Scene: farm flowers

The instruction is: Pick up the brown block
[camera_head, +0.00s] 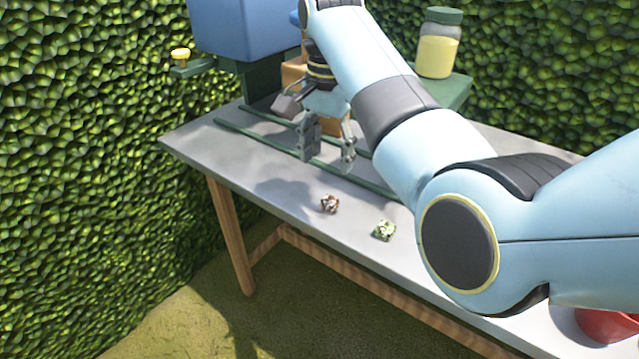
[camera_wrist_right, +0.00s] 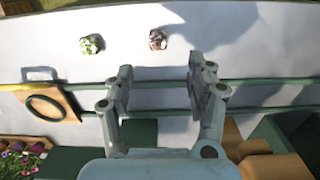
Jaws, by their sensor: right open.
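A small brown block (camera_head: 330,204) lies on the grey table near its front edge. It also shows in the right wrist view (camera_wrist_right: 158,40), beyond the fingertips and between their lines. My right gripper (camera_head: 328,150) is open and empty, above the table and farther back than the block. Its two fingers show apart in the right wrist view (camera_wrist_right: 160,82), with bare table and a green rail between them. My left gripper is in neither view.
A green and white block (camera_head: 384,230) lies right of the brown one. Green rails (camera_head: 265,139) run along the grey table (camera_head: 190,139). A jar (camera_head: 438,43) stands on a green stand at the back. A red container (camera_head: 606,325) is at the lower right.

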